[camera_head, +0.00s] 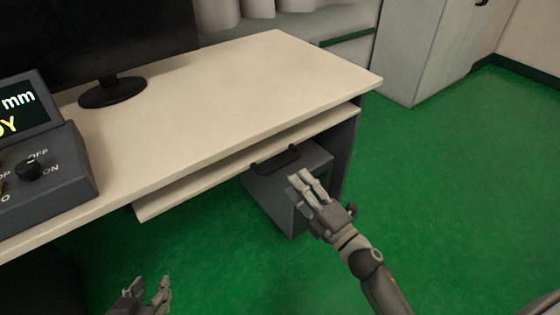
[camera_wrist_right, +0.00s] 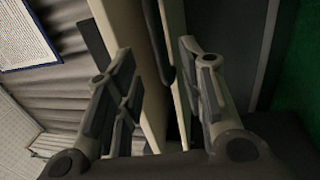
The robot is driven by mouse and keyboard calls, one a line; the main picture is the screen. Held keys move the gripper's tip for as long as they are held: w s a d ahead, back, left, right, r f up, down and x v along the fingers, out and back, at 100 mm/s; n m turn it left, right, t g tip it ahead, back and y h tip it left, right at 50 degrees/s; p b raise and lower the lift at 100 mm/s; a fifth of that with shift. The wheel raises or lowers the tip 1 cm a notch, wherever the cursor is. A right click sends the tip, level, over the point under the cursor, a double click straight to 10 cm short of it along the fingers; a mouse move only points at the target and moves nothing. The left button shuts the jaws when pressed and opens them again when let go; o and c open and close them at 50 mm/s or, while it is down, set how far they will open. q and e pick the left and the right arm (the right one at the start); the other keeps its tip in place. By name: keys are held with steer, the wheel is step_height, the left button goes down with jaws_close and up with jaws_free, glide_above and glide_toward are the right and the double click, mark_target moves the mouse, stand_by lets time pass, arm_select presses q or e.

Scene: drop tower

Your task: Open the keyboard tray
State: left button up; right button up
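The keyboard tray (camera_head: 190,189) is a pale board under the desk top, and its front strip shows beyond the desk's front edge. A dark bar handle (camera_head: 276,159) sits on its front edge, right of the middle. My right gripper (camera_head: 306,180) is open just in front of the handle, with its fingers towards it. In the right wrist view the dark handle (camera_wrist_right: 163,45) and the pale board edges lie ahead, in line with the gap between the spread fingers (camera_wrist_right: 160,85). Contact cannot be told. My left gripper (camera_head: 148,290) is open and empty, low at the bottom left.
The desk top (camera_head: 230,90) carries a dark monitor (camera_head: 112,90) and a grey control box (camera_head: 45,170) at the left. A grey drawer unit (camera_head: 270,195) stands under the tray. A grey cabinet (camera_head: 415,55) stands behind. The green floor (camera_head: 450,190) is clear at the right.

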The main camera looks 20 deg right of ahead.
mark_target(281, 162)
steer(key=x, duration=0.8)
jaws_close()
